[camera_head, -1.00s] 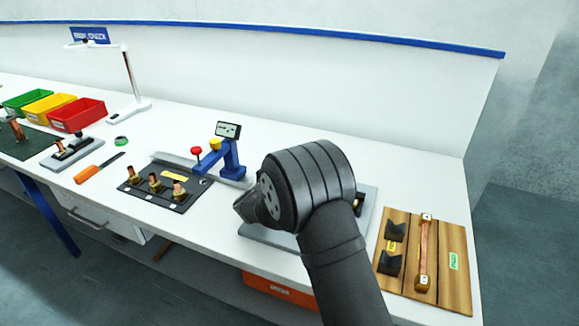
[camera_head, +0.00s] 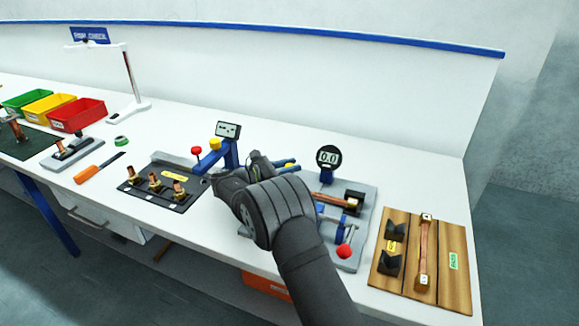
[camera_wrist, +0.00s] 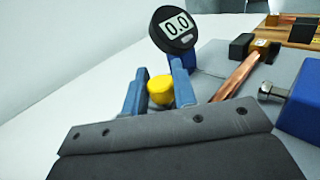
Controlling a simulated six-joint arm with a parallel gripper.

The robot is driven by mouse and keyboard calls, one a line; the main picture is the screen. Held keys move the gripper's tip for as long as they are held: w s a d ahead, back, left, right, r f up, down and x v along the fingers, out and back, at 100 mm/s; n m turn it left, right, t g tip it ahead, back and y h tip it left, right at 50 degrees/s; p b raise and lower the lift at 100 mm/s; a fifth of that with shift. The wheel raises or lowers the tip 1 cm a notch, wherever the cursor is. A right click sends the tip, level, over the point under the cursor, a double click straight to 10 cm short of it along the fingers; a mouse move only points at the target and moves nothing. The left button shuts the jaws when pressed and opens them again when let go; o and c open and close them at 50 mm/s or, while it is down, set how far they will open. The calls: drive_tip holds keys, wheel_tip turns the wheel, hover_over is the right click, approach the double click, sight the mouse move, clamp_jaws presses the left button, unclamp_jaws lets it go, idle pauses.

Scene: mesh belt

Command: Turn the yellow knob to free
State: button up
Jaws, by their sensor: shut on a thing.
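The yellow knob (camera_wrist: 160,90) sits between the two blue fingers of my gripper (camera_wrist: 158,84) in the wrist view, and the fingers are shut on it. In the head view my gripper (camera_head: 288,165) is at the back left of a grey fixture plate (camera_head: 364,225), and only a sliver of yellow shows between the fingers. A round digital gauge (camera_head: 328,158) reading 0.0 stands just right of the knob; it also shows in the wrist view (camera_wrist: 174,28). My wrist hides the fixture's left part. I see no marking for the knob's position.
A copper bar (camera_head: 328,202) lies in the fixture, close right of my gripper. A red-ended lever (camera_head: 344,251) is at its front. Left stands a blue stand with a small display (camera_head: 228,130) and another yellow knob (camera_head: 215,144). A wooden board (camera_head: 448,270) lies right.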

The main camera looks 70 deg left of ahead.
drive_tip(key=shift+r+m+h, duration=0.1)
drive_tip(key=shift+m+h, duration=0.5)
drive_tip(key=shift+h, duration=0.5)
drive_tip(key=o, duration=1)
drive_tip(key=shift+c, duration=0.2)
drive_tip(key=shift+y, duration=0.5)
